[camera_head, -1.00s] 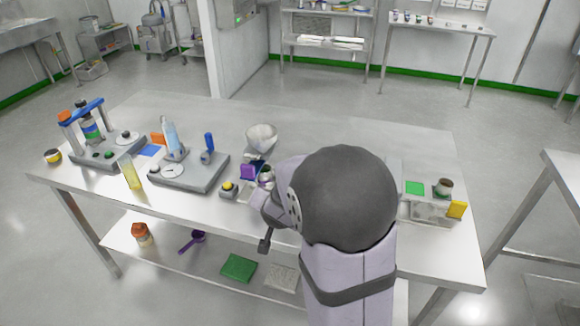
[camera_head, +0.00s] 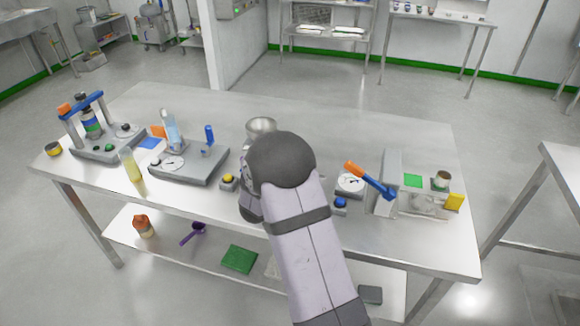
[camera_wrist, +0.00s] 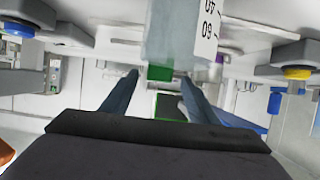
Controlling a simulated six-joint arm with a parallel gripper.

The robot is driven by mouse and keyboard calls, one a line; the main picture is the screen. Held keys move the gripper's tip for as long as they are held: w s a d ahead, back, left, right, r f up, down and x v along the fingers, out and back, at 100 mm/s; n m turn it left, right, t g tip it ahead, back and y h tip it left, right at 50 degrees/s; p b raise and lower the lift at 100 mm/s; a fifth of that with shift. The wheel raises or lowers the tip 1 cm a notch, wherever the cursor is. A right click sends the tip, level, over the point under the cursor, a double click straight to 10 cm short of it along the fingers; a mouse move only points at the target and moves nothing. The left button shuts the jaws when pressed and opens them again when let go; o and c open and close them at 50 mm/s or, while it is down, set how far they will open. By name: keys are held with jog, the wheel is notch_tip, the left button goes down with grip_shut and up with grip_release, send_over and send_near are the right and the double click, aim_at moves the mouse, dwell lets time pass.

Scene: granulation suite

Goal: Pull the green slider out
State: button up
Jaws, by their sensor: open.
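The green slider (camera_wrist: 160,73) shows in the wrist view as a small green block at the edge of a translucent grey body (camera_wrist: 178,35) with printed numbers, seen upside down. My gripper (camera_wrist: 158,77) is open, and its two fingers stand apart on either side of the green block in the picture. I cannot tell whether either finger touches it. In the head view my dark, rounded wrist and arm cover the slider and my gripper. A metal funnel (camera_head: 261,126) shows just behind my wrist.
A yellow button (camera_head: 228,181) sits left of my arm. A box with a green square (camera_head: 413,180) stands further right. The table's back is clear.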

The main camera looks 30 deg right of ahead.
jog(key=shift+p+x, duration=0.35)
jog(key=shift+x, duration=2.35)
jog(key=shift+c, duration=0.6)
grip_shut()
jog(key=s+d+b, duration=0.3)
jog(key=s+d, duration=0.5)
jog(key=shift+s+d+f, duration=0.1)
jog(key=shift+s+d, duration=0.25)
jog(key=shift+d, duration=0.05)
jog(key=shift+o, duration=0.6)
grip_release()
jog(key=shift+s+d, duration=0.1)
jog(key=shift+s, duration=0.05)
